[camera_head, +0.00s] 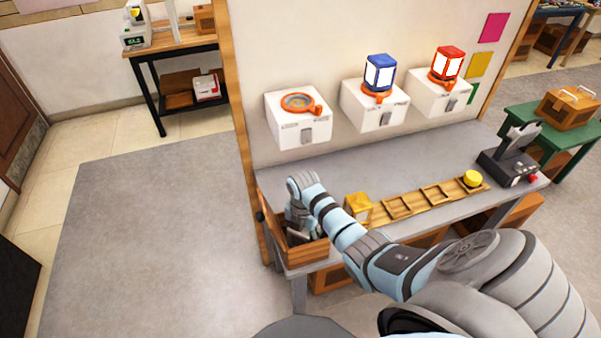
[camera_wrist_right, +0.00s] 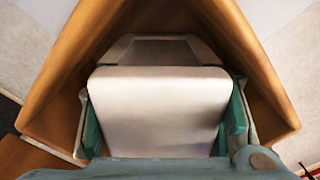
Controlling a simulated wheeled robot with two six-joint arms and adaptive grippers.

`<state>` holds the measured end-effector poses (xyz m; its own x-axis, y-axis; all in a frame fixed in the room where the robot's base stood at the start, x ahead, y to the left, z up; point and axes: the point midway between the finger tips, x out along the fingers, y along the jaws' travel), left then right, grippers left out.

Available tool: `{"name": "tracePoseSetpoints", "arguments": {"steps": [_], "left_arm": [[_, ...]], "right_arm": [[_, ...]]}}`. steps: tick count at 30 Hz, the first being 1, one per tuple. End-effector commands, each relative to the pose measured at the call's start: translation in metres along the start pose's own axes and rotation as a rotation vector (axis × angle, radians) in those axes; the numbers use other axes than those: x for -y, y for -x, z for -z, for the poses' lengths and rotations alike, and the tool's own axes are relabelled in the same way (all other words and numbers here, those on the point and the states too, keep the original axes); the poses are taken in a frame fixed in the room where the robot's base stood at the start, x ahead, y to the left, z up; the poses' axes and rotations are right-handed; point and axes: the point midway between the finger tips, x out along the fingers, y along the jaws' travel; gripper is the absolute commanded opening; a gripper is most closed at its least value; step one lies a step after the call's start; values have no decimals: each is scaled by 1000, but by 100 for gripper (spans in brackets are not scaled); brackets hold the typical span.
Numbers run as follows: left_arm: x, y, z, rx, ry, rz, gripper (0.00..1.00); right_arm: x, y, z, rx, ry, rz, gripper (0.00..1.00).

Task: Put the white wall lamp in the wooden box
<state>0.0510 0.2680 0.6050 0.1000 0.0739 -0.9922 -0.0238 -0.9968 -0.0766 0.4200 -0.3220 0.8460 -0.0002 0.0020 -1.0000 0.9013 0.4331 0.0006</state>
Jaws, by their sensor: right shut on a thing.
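The wooden box (camera_head: 309,253) sits at the left end of the grey table. My right arm reaches across the table to it, and my right gripper (camera_head: 297,226) is low over the box or inside its opening. In the right wrist view the gripper (camera_wrist_right: 163,118) is shut on the white wall lamp (camera_wrist_right: 155,100), with a green finger pad on each side. The brown walls of the box (camera_wrist_right: 65,75) surround the lamp there. I cannot tell whether the lamp touches the box floor. The gripper and arm mostly hide the lamp in the head view. My left gripper is not in view.
A wooden rack (camera_head: 430,196) with a yellow lamp (camera_head: 358,206) at its left end lies on the table. White wall units hold a blue lamp (camera_head: 380,74) and a red lamp (camera_head: 447,64); the left orange ring (camera_head: 298,102) is empty. A black device (camera_head: 508,165) stands right.

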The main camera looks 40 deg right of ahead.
Motion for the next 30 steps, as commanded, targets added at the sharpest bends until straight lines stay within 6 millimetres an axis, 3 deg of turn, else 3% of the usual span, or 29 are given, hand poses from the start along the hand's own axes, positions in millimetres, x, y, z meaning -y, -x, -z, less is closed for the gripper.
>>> {"name": "tracePoseSetpoints", "arguments": {"steps": [1, 5, 6, 8, 19, 30], "left_arm": [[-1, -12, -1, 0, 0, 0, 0], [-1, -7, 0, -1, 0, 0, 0], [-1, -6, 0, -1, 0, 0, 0], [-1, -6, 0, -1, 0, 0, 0], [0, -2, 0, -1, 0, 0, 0], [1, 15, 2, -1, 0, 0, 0]], "right_arm": [[-1, -11, 0, 1, 1, -1, 19], [-1, -7, 1, 0, 2, 0, 20], [-1, -6, 1, -1, 2, 1, 59], [-1, -6, 1, -1, 2, 1, 66], [-2, 3, 0, 1, 2, -2, 66], [-2, 96, 0, 4, 2, -4, 66]]}}
